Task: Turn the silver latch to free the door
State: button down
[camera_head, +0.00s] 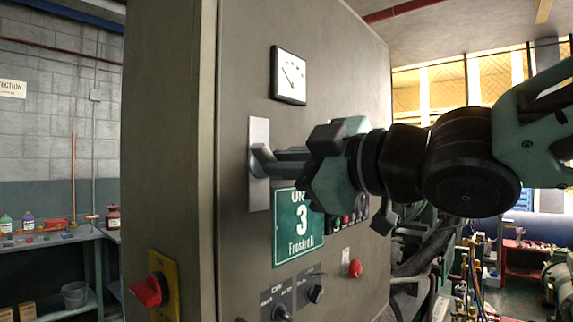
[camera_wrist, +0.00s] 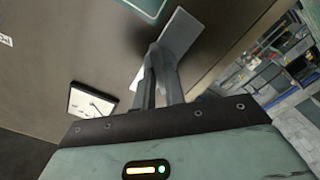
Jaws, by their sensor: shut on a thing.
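The silver latch (camera_head: 259,160) sits on a light metal plate (camera_head: 259,127) near the left edge of the grey cabinet door (camera_head: 245,60). My gripper (camera_head: 272,163) reaches in from the right and is shut on the latch handle. In the wrist view my fingers (camera_wrist: 163,88) close around the latch (camera_wrist: 153,57), with its plate (camera_wrist: 184,32) behind. The fingers hide part of the handle, so its exact angle is hard to tell. The door looks flush with the cabinet.
A gauge (camera_head: 289,75) is above the latch, and a green "3" sign (camera_head: 298,228) is below it. A red rotary switch (camera_head: 151,290) is on the cabinet's left side. Black knobs (camera_head: 316,293) and a red button (camera_head: 355,268) are lower on the door. A shelf with bottles (camera_head: 28,222) stands far left.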

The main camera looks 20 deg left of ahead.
jog(key=shift+r, duration=0.2)
jog(key=shift+d+n+b, duration=0.1)
jog(key=shift+n+b, duration=1.5)
jog(key=shift+n, duration=0.6)
jog(key=shift+r, duration=0.1)
jog(key=n+b, duration=0.2)
jog(key=n, duration=0.1)
jog(key=c, duration=1.5)
grip_release()
jog(key=shift+c, duration=0.2)
